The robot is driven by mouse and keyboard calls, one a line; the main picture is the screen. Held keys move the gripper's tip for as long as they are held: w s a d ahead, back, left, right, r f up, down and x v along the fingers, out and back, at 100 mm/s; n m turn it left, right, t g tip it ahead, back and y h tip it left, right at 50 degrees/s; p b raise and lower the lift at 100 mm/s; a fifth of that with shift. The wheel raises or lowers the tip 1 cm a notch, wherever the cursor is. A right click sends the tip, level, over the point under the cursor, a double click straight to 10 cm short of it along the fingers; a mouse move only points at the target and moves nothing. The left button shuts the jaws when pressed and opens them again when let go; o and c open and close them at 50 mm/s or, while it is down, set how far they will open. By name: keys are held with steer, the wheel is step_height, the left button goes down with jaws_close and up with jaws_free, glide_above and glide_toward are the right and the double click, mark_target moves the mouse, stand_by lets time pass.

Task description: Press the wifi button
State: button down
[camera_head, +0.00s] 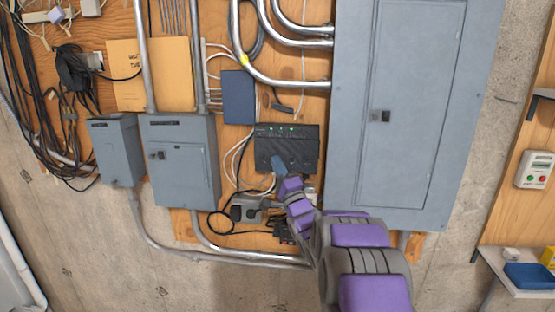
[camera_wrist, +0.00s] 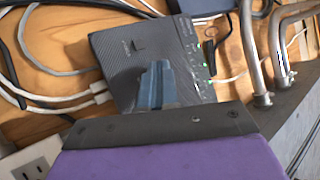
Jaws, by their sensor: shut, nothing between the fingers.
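A dark router box (camera_head: 287,143) with green lights along its top edge is mounted on the wooden board in the head view. It also shows in the wrist view (camera_wrist: 115,65), tilted, with green lights on its right side. My gripper (camera_head: 278,162) is shut and empty, with its blue-grey fingers in front of the router's lower left part. In the wrist view the fingers (camera_wrist: 158,75) overlap the router's face and hide part of it. I cannot tell whether the tips touch it. The wifi button cannot be singled out.
A large grey electrical panel (camera_head: 400,110) stands right of the router. Smaller grey boxes (camera_head: 180,165) and a blue box (camera_head: 238,97) are on the left. Metal conduits (camera_head: 290,82) run above, and loose cables and an adapter (camera_head: 247,208) hang below.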

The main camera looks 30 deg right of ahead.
steer(key=shift+w+d, duration=0.1)
steer(key=shift+w, duration=0.1)
stand_by(0.3)
steer(key=shift+s, duration=0.1)
steer(key=shift+s+a+p, duration=0.35)
steer(key=shift+s+a, duration=0.05)
steer(key=shift+s, duration=0.15)
stand_by(0.4)
steer(key=s+a, duration=0.1)
steer(key=s, duration=0.1)
steer(key=s+a, duration=0.2)
steer(key=shift+s, duration=0.1)
steer(key=shift+f, duration=0.1)
stand_by(0.8)
